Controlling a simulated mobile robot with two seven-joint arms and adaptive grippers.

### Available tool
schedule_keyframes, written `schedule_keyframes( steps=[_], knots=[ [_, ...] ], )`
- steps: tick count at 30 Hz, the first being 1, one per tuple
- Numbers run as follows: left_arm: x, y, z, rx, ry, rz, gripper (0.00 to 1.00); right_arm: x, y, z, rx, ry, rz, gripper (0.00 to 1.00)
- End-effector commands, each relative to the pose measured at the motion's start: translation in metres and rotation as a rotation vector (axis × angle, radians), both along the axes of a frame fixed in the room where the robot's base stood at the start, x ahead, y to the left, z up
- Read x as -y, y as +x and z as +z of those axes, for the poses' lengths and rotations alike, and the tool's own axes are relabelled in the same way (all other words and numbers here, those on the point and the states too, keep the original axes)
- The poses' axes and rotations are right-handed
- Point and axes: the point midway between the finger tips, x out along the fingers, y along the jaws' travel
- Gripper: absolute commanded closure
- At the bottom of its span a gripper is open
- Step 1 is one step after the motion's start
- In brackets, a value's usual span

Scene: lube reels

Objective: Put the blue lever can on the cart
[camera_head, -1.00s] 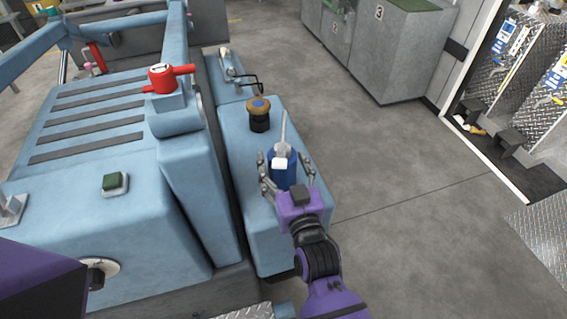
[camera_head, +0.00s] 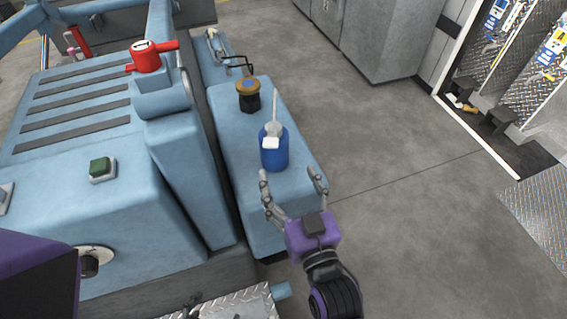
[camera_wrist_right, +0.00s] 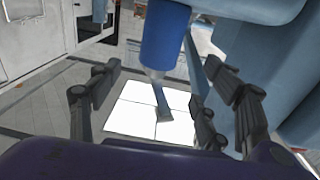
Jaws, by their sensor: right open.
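The blue lever can (camera_head: 274,152) stands upright on a light-blue ledge (camera_head: 238,205), with its pale lever and spout on top. It also shows in the right wrist view (camera_wrist_right: 166,32), where it appears upside down. My right gripper (camera_head: 291,176) is open and empty, just in front of the can, with its fingers spread and apart from it. In the right wrist view the open fingers (camera_wrist_right: 162,78) lie to either side below the can. My left gripper is out of view. I cannot tell which surface is the cart.
A dark container with a tan cap (camera_head: 248,96) stands behind the can on the same ledge. A red valve-like part (camera_head: 147,58) and a green button (camera_head: 101,168) are on the light-blue machine at left. Open grey floor (camera_head: 400,165) lies to the right.

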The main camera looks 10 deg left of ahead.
Motion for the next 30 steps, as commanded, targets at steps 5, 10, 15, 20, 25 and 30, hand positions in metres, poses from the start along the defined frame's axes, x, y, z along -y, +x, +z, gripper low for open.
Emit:
schedule_keyframes(
  steps=[5, 10, 15, 20, 25, 30],
  knots=[
    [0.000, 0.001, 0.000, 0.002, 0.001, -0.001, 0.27, 0.005, -0.009, 0.000, 0.000, 0.000, 0.001, 0.29],
    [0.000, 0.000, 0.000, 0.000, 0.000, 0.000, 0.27, 0.005, -0.009, 0.001, 0.001, -0.001, 0.000, 0.29],
    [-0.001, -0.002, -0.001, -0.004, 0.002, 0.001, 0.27, 0.028, -0.016, -0.032, -0.076, -0.025, -0.043, 0.29],
    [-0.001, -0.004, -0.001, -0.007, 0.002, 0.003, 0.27, 0.105, -0.058, -0.129, -0.317, -0.099, -0.180, 0.29],
    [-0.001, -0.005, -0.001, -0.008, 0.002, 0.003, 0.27, 0.199, -0.146, -0.223, -0.596, -0.187, -0.341, 0.29],
    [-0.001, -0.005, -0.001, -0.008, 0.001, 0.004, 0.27, 0.263, -0.225, -0.268, -0.782, -0.253, -0.450, 0.29]
  ],
)
